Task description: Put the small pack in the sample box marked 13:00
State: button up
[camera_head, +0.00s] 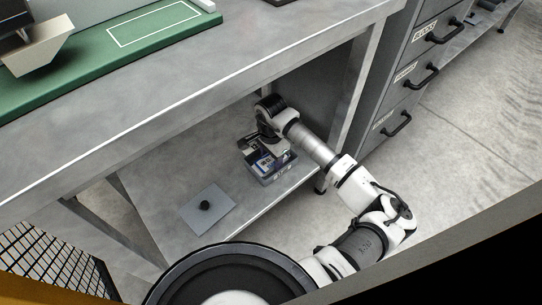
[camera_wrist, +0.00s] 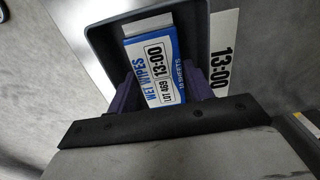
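The small pack (camera_wrist: 158,72) is white and blue, reads WET WIPES, 13:00 and LOT 469, and sits between the two dark purple fingers of my gripper (camera_wrist: 162,92). Both fingers appear to touch its sides. The pack is over or inside a dark grey open box (camera_wrist: 100,45); I cannot tell whether it touches the floor of the box. A white label marked 13:00 (camera_wrist: 222,52) is at the box's right side. In the head view the box (camera_head: 286,175) stands on the lower shelf, with my gripper (camera_head: 270,151) above it, partly hiding it and the pack (camera_head: 263,163).
A flat grey plate with a black knob (camera_head: 206,206) lies on the lower shelf (camera_head: 165,185) left of the box. The workbench top (camera_head: 200,75) overhangs the shelf. A grey drawer cabinet (camera_head: 400,90) stands to the right. A wire mesh (camera_head: 50,260) is at lower left.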

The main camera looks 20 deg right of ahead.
jog(key=shift+o, duration=0.6)
jog(key=shift+r+p, duration=0.25)
jog(key=shift+p, duration=0.05)
notch_tip(320, 180, up, 12)
jog(key=p, duration=0.2)
jog(key=shift+p, duration=0.3)
jog(key=shift+f, duration=0.1)
